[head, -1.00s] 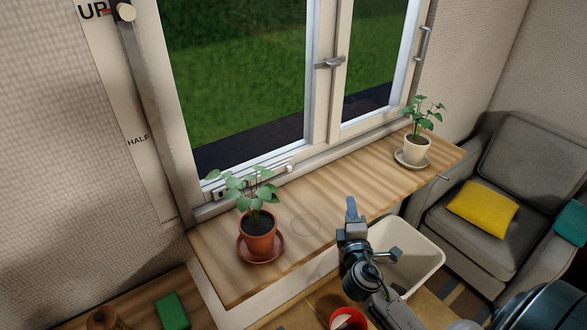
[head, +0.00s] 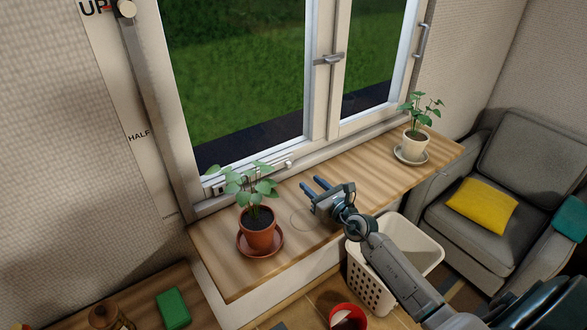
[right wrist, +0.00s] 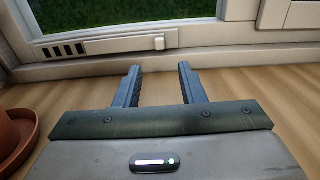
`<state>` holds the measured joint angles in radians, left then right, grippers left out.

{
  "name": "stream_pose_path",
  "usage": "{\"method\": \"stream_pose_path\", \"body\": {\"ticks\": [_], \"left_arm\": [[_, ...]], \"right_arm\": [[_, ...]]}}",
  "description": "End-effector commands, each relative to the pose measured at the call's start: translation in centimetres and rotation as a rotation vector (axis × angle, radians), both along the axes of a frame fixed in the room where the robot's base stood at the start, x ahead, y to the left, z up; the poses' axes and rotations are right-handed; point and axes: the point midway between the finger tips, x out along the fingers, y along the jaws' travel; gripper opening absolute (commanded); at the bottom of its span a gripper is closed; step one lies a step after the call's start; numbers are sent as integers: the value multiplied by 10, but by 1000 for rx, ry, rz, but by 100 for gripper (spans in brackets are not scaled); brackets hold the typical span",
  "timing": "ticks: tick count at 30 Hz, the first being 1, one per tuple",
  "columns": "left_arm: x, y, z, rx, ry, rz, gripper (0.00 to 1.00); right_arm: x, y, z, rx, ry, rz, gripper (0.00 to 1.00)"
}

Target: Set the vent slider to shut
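The vent slider (head: 262,172) is a pale strip low on the window frame, partly hidden by the leaves of the front plant in the head view. In the right wrist view the vent strip (right wrist: 110,47) shows dark slots at its left end and a small pale knob (right wrist: 159,43) towards its right end. My right gripper (head: 312,184) is open and empty over the wooden sill, fingers pointing at the window. In the right wrist view the knob lies beyond the gap between the fingertips (right wrist: 158,70), apart from them. My left gripper is not in view.
A potted plant (head: 258,232) on a saucer stands left of my right gripper; its pot (right wrist: 14,140) edges into the right wrist view. Another potted plant (head: 417,135) stands at the sill's right end. A white basket (head: 425,243) is below my right arm. The sill between the plants is clear.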

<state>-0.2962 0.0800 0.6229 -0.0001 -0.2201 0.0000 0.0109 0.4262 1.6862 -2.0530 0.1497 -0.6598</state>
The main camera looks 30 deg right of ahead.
Motion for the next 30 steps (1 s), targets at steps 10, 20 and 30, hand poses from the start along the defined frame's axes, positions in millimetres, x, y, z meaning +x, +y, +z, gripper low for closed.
{"method": "stream_pose_path", "body": {"ticks": [10, 20, 30], "left_arm": [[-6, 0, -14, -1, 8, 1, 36], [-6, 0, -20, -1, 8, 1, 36], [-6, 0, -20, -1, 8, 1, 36]], "right_arm": [[59, 9, -1, 7, -4, -1, 36], [96, 14, 0, 6, -2, 0, 36], [99, 14, 0, 6, -1, 0, 36]]}}
